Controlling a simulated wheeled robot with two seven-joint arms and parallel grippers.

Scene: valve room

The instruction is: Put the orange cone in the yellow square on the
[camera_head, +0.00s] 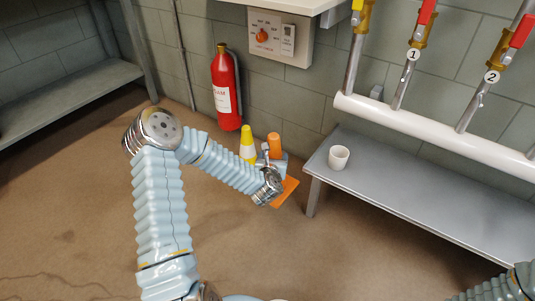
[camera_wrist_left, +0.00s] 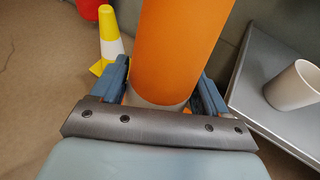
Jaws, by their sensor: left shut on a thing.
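The orange cone (camera_head: 274,145) is near the wall, left of the metal bench; its orange base (camera_head: 288,193) shows below my left gripper. My left gripper (camera_head: 272,161) is shut on the cone, one finger on each side. The cone (camera_wrist_left: 177,45) fills the middle of the left wrist view, with a pale band low between the fingers. I cannot tell whether its base touches the floor. No yellow square shows in either view. Part of my right arm is at the lower right of the head view; its gripper is outside the picture.
A yellow and white cone (camera_head: 247,146) stands just left of the orange one. A red fire extinguisher (camera_head: 226,90) is by the wall. The bench (camera_head: 405,192) holds a white cup (camera_head: 339,157). Pipes with red-handled valves are above it. The floor in front is clear.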

